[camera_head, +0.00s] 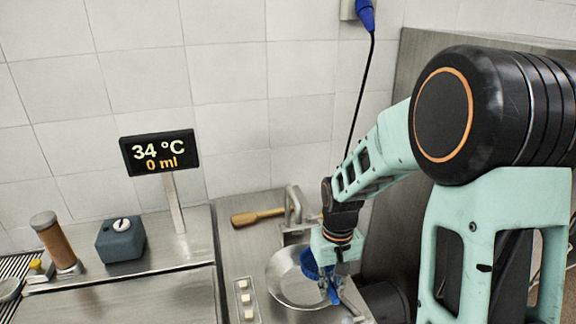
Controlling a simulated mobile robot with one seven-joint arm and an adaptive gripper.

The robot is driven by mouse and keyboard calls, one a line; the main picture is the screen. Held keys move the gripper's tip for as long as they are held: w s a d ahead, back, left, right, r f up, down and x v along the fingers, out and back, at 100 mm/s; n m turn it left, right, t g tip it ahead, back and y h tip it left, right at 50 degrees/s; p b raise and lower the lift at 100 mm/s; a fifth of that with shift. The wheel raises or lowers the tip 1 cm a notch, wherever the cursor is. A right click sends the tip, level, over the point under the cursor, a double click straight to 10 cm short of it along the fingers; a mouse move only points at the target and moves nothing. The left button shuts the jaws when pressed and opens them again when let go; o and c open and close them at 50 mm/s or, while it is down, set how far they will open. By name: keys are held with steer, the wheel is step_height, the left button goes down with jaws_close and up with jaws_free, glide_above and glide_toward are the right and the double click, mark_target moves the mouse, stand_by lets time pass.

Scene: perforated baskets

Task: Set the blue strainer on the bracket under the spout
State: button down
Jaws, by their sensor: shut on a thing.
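The blue strainer (309,265) is in my gripper (328,283), above a round shiny metal basin or pan (282,287). My gripper is shut on it and points down. The gripper and wrist hide part of the strainer, so its exact tilt and where it is held cannot be told. A curved metal spout (293,203) stands behind and slightly left of the gripper. A metal ledge below the spout, perhaps the bracket (292,236), is partly hidden by my wrist. The strainer is in front of this ledge.
A wooden-handled tool (257,216) lies left of the spout. A display (160,152) reading 34 °C and 0 ml stands on a post. A dark box (120,241) and a brown cylinder (55,243) stand on the left counter. Several light buttons (245,299) line the basin's left.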

steer(key=d+m, duration=0.1)
steer(key=w+d+m, duration=0.1)
steer(key=d, duration=0.1)
steer(key=shift+d+f+m, duration=0.15)
steer(key=shift+d+m, duration=0.1)
steer(key=shift+m, duration=0.05)
steer(key=shift+w+a, duration=0.1)
steer(key=shift+a, duration=0.05)
